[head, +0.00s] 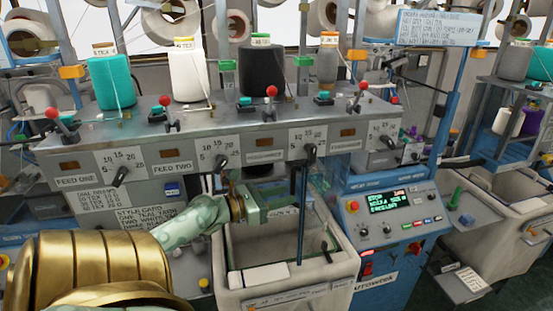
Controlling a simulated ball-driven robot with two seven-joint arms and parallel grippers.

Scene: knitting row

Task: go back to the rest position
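My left arm comes in from the lower left, with a large gold part close to the camera and a pale green forearm. My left gripper (268,203) is in front of the knitting machine's panel, above the back of a white bin (340,264). Its fingers are small and seen edge-on, so I cannot tell whether they are open or shut. No held object can be made out. A dark upright rod (302,215) shows just right of the gripper; I cannot tell whether they touch. My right gripper is not in view.
A blue control box (390,230) stands right of the bin. Another machine with a bin (500,222) is farther right.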

